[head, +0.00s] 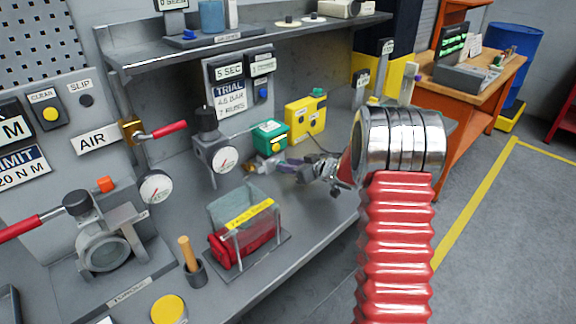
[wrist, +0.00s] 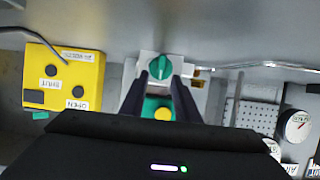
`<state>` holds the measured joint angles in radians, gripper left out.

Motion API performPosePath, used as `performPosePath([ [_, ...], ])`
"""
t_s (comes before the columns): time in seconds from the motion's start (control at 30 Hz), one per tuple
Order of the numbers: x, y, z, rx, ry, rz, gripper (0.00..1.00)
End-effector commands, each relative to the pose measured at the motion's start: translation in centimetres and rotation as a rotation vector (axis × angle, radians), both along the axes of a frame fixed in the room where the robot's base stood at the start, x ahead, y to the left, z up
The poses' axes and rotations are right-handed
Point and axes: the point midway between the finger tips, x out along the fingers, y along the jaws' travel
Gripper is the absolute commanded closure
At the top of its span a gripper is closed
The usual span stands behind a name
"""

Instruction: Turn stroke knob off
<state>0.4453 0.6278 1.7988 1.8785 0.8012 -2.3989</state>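A green rotary knob (wrist: 160,68) sits on a pale plate in the wrist view, and I see no readable label on it. I cannot tell whether it is the stroke knob. A green box (head: 270,137) with a yellow mark stands on the bench in the head view. My gripper (wrist: 160,78) has its two dark fingers apart, tips at either side of the knob's lower part; contact is unclear. In the head view my gripper (head: 262,164) is low in front of the green box.
A yellow box (head: 305,117) stands right of the green box; it shows at left in the wrist view (wrist: 64,75) with buttons labelled SHUT and OPEN. A gauge (head: 224,158) and valve stand to the left. A red cylinder under a clear guard (head: 243,235) sits nearer the front edge.

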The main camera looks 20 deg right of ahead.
Motion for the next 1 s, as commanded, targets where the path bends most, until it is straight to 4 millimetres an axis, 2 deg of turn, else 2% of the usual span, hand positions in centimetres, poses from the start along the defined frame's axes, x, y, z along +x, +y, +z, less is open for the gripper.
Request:
performPosePath([
  [0.37, 0.58, 0.26, -0.23, 0.0, 0.0, 0.0, 0.71],
  [0.8, 0.53, 0.11, -0.24, 0.0, 0.0, -0.001, 1.0],
  [1.0, 0.51, 0.08, -0.25, 0.0, 0.0, -0.001, 1.0],
])
